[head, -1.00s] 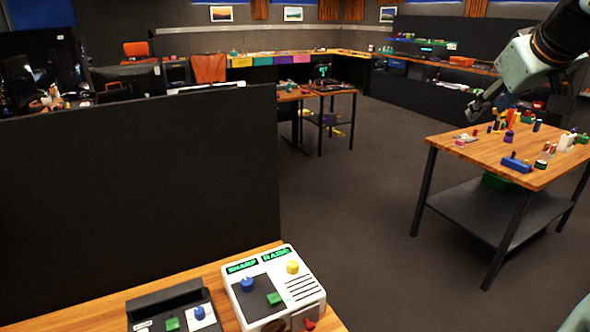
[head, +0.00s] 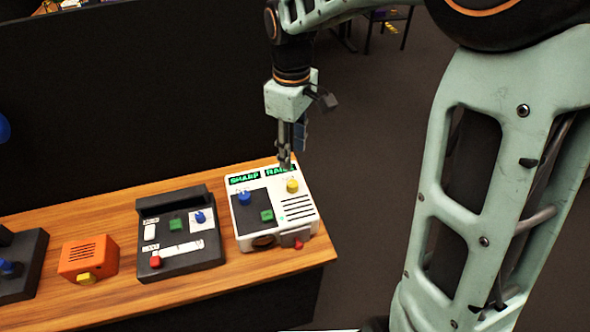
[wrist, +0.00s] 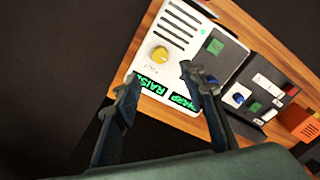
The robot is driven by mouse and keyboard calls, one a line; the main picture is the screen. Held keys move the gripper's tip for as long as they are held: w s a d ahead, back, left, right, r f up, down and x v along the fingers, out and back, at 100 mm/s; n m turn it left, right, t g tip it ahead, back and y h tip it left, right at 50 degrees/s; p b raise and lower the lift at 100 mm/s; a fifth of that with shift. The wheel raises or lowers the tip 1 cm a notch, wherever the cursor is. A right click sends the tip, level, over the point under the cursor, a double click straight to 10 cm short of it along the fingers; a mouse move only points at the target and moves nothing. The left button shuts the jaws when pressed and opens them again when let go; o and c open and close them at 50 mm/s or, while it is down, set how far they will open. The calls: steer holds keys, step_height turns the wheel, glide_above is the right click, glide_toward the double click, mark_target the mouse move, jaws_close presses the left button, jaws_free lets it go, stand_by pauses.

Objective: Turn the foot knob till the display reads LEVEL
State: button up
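The white panel box (head: 305,212) sits at the right end of the wooden bench. Its yellow knob (head: 292,186) is at the upper right; in the wrist view the yellow knob (wrist: 160,54) has small lettering beside it that seems to read FOOT. The right display (head: 281,171) shows green letters reading RAISE. The left display (head: 244,179) reads SHARP. My gripper (head: 286,166) points down above the back edge of the box, close to the RAISE display. In the wrist view my gripper (wrist: 160,86) is open and empty, with the knob beyond its fingertips.
The box also carries a blue knob (head: 244,198), a green button (head: 267,216) and a red knob (head: 299,245). A dark control box (head: 183,263) and an orange box (head: 89,257) stand to the left. A dark partition (head: 130,100) rises behind the bench.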

mark_target(292, 183)
step_height(292, 183, down, 10)
steer(key=shift+f, duration=0.25)
stand_by(0.3)
jaws_close()
steer(key=shift+m+b, duration=0.3)
steer(key=shift+b, duration=0.1)
steer(key=m+b, duration=0.1)
steer(key=m, duration=0.3)
steer(key=shift+a+m, duration=0.1)
steer(key=shift+m, duration=0.2)
steer(key=m+b, duration=0.1)
steer(key=m, duration=0.4)
steer(key=shift+m, duration=0.3)
